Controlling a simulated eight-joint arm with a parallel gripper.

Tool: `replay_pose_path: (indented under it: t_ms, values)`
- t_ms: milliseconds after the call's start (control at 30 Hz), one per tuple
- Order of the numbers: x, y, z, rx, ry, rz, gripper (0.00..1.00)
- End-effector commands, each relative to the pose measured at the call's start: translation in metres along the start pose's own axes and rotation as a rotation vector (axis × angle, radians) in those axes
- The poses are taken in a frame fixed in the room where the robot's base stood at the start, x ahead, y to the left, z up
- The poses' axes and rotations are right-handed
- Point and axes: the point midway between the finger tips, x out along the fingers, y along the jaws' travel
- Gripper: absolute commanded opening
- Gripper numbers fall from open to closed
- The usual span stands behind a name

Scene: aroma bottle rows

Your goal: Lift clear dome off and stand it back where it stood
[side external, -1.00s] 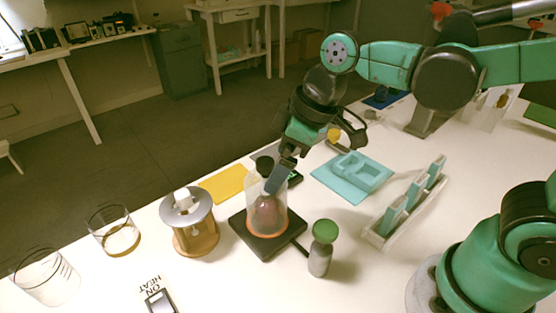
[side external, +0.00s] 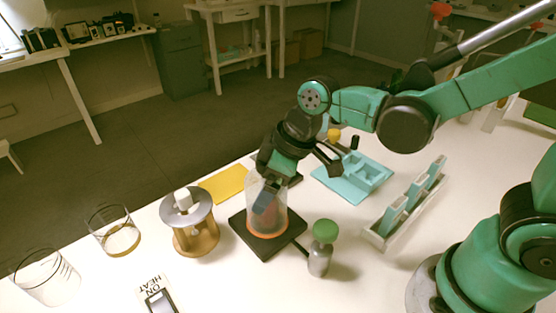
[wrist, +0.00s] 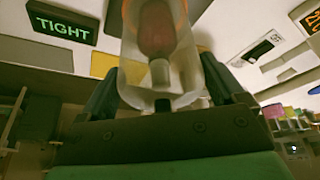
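The clear dome (side external: 279,203) stands upright on a dark square base (side external: 268,247), over a dark reddish object inside it. My gripper (side external: 264,203) has come down over the dome from above, with one finger in front of its wall in the side view. The dome's dark top knob is hidden there by my gripper. In the wrist view the dome (wrist: 160,75) lies between my two spread fingers, with its top close to the palm. The fingers look open around it; I cannot tell whether either touches the wall.
A wooden stand with a metal top (side external: 190,209) and glass beakers (side external: 114,232) stand left of the base. A green-topped bottle (side external: 320,250) stands close at its right front. A teal tray (side external: 340,185) and a slotted rack (side external: 385,228) stand farther right.

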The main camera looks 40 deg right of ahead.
Motion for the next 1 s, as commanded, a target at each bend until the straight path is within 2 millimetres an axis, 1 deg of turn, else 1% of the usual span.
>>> replay_pose_path:
  t_ms: [33,67,100,167,200,233,467,667,867,1000]
  values:
    - [0.000,0.000,0.000,0.000,0.000,0.000,0.72]
    - [0.000,0.000,0.000,0.000,0.000,0.000,0.63]
    - [0.000,0.000,0.000,0.000,0.000,0.000,0.52]
    - [0.000,0.000,0.000,0.000,0.000,0.000,0.35]
    - [0.000,0.000,0.000,0.000,0.000,0.000,0.23]
    - [0.000,0.000,0.000,0.000,0.000,0.000,0.19]
    - [-0.001,0.000,0.000,0.000,0.000,0.000,0.19]
    - [-0.008,0.000,-0.004,0.000,0.000,0.000,0.19]
    - [-0.029,0.000,-0.012,0.000,0.000,0.000,0.19]
    - [-0.050,0.000,-0.021,0.000,0.000,0.000,0.19]
